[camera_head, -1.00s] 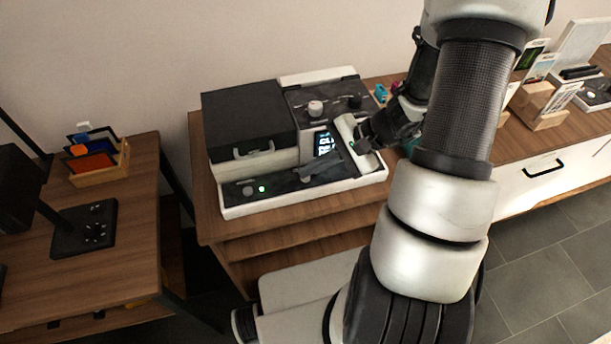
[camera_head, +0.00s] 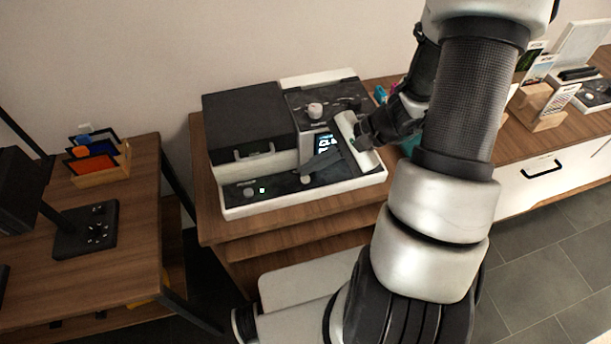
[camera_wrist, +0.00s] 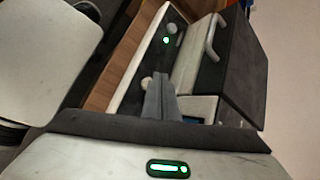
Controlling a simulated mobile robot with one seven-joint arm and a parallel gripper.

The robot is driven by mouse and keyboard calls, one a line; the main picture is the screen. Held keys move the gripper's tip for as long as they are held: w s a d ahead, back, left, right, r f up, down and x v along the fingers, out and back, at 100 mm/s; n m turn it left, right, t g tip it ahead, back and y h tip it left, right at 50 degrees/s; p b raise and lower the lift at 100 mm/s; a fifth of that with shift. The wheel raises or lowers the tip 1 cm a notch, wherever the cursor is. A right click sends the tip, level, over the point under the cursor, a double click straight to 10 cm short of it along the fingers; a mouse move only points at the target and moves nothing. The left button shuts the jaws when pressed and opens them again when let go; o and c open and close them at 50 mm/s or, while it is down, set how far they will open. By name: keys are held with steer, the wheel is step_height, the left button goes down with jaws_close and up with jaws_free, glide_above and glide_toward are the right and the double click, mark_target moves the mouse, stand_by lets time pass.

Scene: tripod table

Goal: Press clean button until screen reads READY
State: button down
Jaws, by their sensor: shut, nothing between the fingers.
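The machine (camera_head: 235,202) is a black and white unit on the wooden table, with a dark front panel. Its lit screen (camera_head: 325,143) shows large pale letters that seem to begin "CL"; my gripper hides the rest. A small round pale button (camera_head: 306,180) sits on the front panel; it also shows in the wrist view (camera_wrist: 147,83). I cannot read a label on it. My gripper (camera_head: 304,172) is shut and empty, its dark fingertips close above this button. In the wrist view the fingers (camera_wrist: 157,80) overlap the button's edge; contact is unclear.
A second knob (camera_head: 248,191) and a green light (camera_head: 262,190) are at the panel's left. A larger pale knob (camera_head: 315,110) is on the upper panel. The black box part (camera_head: 248,115) with a handle stands behind. A card holder (camera_head: 540,110) stands right.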

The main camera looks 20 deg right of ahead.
steer(key=shift+r+p, duration=1.7)
steer(key=shift+r, duration=0.8)
